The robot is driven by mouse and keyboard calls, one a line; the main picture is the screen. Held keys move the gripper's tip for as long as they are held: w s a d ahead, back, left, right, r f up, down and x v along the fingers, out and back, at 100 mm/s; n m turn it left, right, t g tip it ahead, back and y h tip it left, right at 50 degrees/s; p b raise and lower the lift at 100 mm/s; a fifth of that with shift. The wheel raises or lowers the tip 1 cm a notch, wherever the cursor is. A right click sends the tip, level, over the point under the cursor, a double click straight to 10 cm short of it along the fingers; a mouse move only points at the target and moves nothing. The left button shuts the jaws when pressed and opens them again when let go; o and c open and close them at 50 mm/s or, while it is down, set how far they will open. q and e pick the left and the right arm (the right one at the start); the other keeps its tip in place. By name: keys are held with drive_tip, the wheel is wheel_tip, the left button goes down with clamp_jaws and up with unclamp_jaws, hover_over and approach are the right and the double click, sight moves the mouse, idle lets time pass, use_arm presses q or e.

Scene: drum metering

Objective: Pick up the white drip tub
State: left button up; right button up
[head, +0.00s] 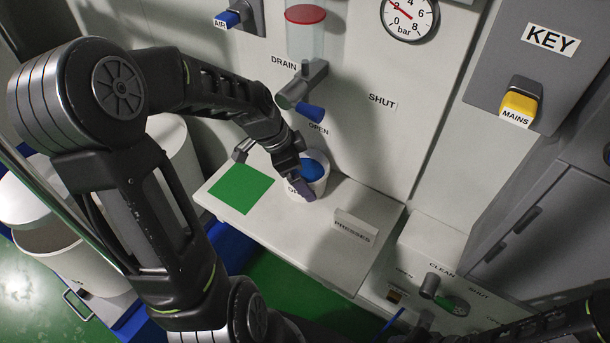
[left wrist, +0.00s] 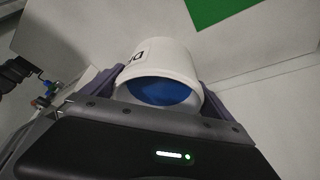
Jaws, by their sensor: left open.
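The white drip tub (head: 318,184) stands on the pale shelf (head: 330,240) below the drain valve, with blue visible inside it. Dark lettering shows on its side, partly hidden by a finger. My left gripper (head: 288,172) is at the tub, with one finger in front of its side in the head view. In the left wrist view the tub (left wrist: 160,57) sits between the two spread fingers (left wrist: 163,85), its mouth towards the camera. The left gripper is open; whether a finger touches the tub cannot be told. My right arm shows dark at the lower right; its fingers cannot be made out.
A green square (head: 240,187) lies on the shelf left of the tub; it also shows in the left wrist view (left wrist: 215,10). A PRESSES sign (head: 353,226) stands at the right. The drain valve's blue handle (head: 310,112) hangs above the tub. White drums (head: 85,262) stand at the left.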

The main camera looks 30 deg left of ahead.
use_arm(q)
drive_tip(key=shift+f, duration=0.15)
drive_tip(key=shift+c, duration=0.4)
drive_tip(key=c, duration=1.4)
